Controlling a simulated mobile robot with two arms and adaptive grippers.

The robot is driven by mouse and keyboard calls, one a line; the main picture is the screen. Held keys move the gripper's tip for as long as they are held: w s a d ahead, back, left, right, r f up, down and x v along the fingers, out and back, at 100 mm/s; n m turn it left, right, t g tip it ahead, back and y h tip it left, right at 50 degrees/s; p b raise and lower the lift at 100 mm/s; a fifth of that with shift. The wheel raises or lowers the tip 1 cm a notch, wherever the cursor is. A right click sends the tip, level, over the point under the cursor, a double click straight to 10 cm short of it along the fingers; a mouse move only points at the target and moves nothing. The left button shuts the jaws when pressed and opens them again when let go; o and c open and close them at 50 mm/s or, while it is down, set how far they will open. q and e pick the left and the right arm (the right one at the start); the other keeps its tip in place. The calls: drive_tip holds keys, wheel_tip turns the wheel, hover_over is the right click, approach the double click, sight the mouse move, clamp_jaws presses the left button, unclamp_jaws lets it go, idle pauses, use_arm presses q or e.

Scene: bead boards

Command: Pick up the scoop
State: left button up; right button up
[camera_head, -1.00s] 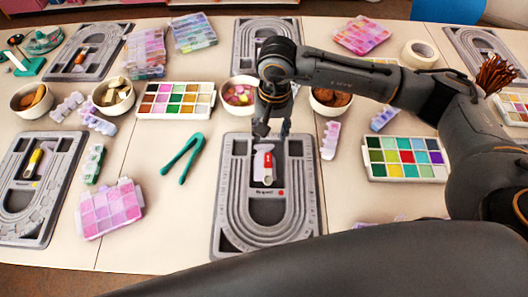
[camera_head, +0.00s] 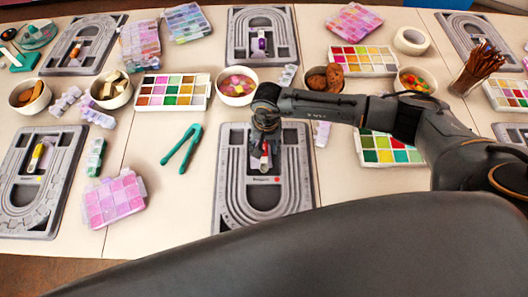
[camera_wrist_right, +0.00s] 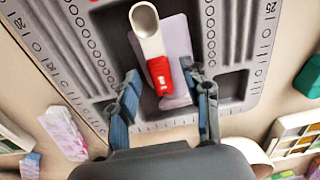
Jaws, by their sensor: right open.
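The scoop has a red handle and a pale bowl. It lies on a light pad in the recess of the middle grey bead board (camera_head: 230,200). In the right wrist view the scoop (camera_wrist_right: 160,76) lies lengthwise between the fingers, its bowl pointing away. My right gripper (camera_wrist_right: 160,85) is open, with one blue-grey finger on each side of the handle. Neither finger clearly touches it. In the head view my right gripper (camera_head: 264,152) hangs over the board and hides much of the scoop (camera_head: 266,164). My left gripper does not show.
Green tweezers (camera_head: 183,150) lie left of the board. A pink bead box (camera_head: 115,200) lies farther left. A bowl of beads (camera_head: 237,86) stands behind the board, and a coloured bead tray (camera_head: 385,150) to its right. Other boards hold similar scoops.

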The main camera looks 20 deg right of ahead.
drive_tip(key=c, duration=1)
drive_tip(key=shift+r, duration=0.15)
